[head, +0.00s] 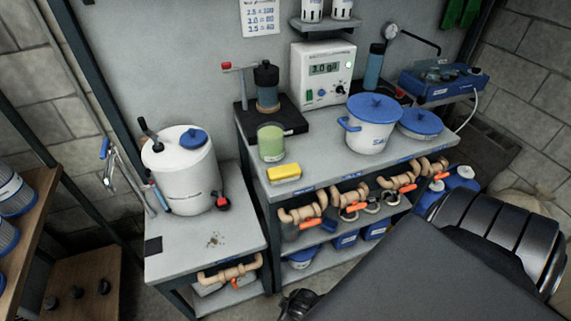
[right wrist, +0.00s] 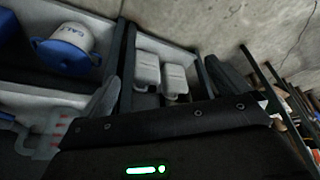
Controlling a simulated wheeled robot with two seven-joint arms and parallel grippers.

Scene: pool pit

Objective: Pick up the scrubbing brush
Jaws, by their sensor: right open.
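I cannot make out a scrubbing brush for certain in either view. A yellow sponge-like block (head: 284,173) lies at the front left of the grey counter (head: 330,160), beside a green jar (head: 271,142). A slim blue-and-dark item (head: 157,197) stands at the left side of the white tank (head: 182,170); its kind is unclear. My right gripper (right wrist: 168,88) is open and empty in the right wrist view, its dark fingers apart. My left gripper is not in view.
A white pot with a blue lid (head: 372,122) stands on the counter; it also shows in the right wrist view (right wrist: 65,48). Tan pipes with orange handles (head: 355,197) line the counter's front. A wooden shelf (head: 30,230) is at left.

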